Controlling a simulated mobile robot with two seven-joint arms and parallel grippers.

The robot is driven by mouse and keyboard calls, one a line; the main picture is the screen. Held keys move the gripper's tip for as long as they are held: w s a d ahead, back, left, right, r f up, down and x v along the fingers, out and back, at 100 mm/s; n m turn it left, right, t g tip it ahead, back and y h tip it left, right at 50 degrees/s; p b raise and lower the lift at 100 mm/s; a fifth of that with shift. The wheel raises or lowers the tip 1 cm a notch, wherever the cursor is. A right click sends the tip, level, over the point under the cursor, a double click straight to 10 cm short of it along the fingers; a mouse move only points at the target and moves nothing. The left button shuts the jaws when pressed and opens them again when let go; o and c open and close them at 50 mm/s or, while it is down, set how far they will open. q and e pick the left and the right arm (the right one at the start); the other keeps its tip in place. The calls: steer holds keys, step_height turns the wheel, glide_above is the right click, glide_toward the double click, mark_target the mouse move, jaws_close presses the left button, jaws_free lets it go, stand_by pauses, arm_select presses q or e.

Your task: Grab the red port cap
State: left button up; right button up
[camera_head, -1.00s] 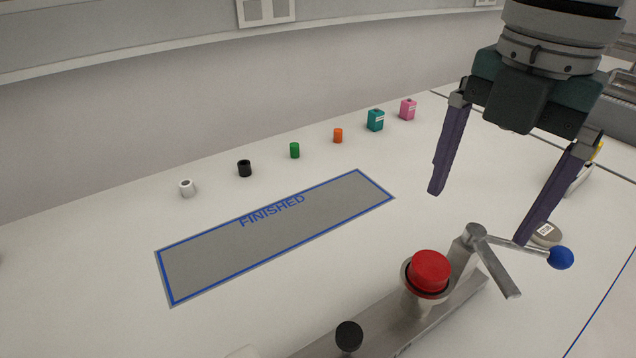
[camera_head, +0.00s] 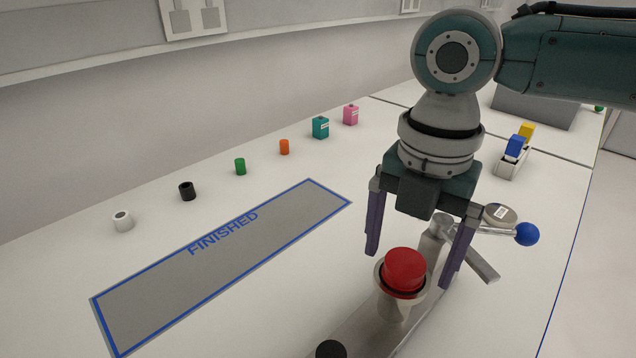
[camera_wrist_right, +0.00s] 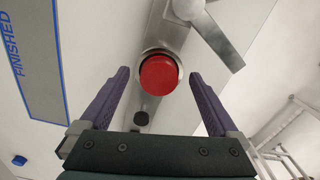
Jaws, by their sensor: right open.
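The red port cap (camera_head: 405,269) sits on top of a metal port on a metal bar fixture at the lower middle of the head view. It also shows in the right wrist view (camera_wrist_right: 159,76), in line with the gap between the fingers and beyond their tips. My right gripper (camera_head: 412,268) is open and points down above the cap, its purple fingers spread to either side, with nothing held. Contact between fingers and cap is not visible. My left gripper is not in view.
A metal lever with a blue ball (camera_head: 527,234) stands right of the cap, close to the right finger. A black knob (camera_head: 331,349) is in front. The blue-edged FINISHED mat (camera_head: 222,262) lies left, empty. Several small coloured caps and boxes line the back.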

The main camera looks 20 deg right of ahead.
steer(key=c, duration=1.4)
